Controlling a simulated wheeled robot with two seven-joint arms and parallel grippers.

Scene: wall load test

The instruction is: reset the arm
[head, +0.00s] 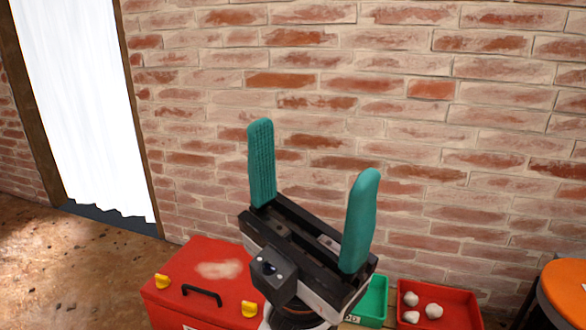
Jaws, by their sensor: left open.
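My left gripper (312,166) is in the middle of the head view, pointing up in front of the brick wall. Its two teal fingers stand wide apart with nothing between them. Its dark body and wrist hide part of what lies behind and below. My right gripper is not in view.
A brick wall (420,120) fills the back. A red toolbox (215,270) with yellow latches stands below left of my gripper. A green bin (374,300) and a red bin (460,310) with several whitish lumps are at lower right. An orange stool (568,285) stands far right. A white curtain (80,100) hangs at left.

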